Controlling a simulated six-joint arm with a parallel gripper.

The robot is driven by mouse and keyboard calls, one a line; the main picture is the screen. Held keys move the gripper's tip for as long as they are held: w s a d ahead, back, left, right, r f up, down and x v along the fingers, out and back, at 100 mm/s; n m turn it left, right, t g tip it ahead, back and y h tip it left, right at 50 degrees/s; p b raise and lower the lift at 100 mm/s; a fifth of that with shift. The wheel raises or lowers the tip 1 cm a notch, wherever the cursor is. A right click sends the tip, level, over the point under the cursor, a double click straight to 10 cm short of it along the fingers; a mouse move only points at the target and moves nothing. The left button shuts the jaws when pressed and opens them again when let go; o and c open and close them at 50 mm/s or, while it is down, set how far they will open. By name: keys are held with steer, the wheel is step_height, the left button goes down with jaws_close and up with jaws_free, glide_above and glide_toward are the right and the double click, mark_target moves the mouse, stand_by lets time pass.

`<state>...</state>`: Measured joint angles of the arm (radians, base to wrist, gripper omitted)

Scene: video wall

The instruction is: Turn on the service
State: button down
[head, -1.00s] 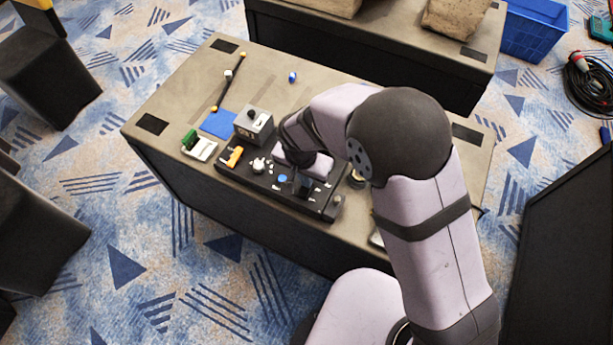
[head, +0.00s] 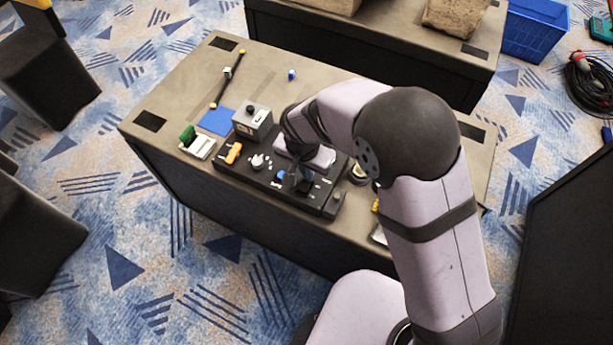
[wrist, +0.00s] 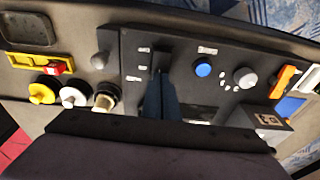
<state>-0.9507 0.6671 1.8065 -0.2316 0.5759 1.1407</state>
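A black control panel (head: 262,181) lies along the front edge of the table. It carries an orange rocker switch (wrist: 284,81), a white round knob (wrist: 245,77), a blue button (wrist: 203,69) and small white labels whose text I cannot read. My gripper (head: 299,184) is over the right part of the panel, just right of the blue button in the head view. In the wrist view my gripper's fingers (wrist: 161,95) point down at the panel, close together, with nothing visible between them. They hide part of the panel. Whether they touch it is unclear.
A grey box with a dark knob (head: 253,121) stands behind the panel, near a blue pad (head: 216,121).

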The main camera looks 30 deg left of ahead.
steer(key=shift+s+d+f, duration=0.35)
steer(key=shift+d+f, duration=0.05)
steer(key=shift+f, duration=0.15)
steer(key=shift+s+a, duration=0.1)
steer(key=shift+s, duration=0.5)
steer(key=r+p, duration=0.1)
steer(key=r, duration=0.1)
steer(key=w+r+p, duration=0.1)
steer(key=r, duration=0.1)
steer(key=w+r+p, duration=0.1)
steer(key=r, duration=0.1)
steer(key=shift+a, duration=0.35)
step_height(320, 180, up, 9)
steer(key=w+b, duration=0.2)
glide_above(303, 188)
steer(key=f+p, duration=0.1)
steer(key=f, duration=0.3)
steer(key=w+f+p, duration=0.1)
steer(key=f, duration=0.4)
steer(key=w+f+p, duration=0.1)
steer(key=f, duration=0.3)
steer(key=shift+f, duration=0.25)
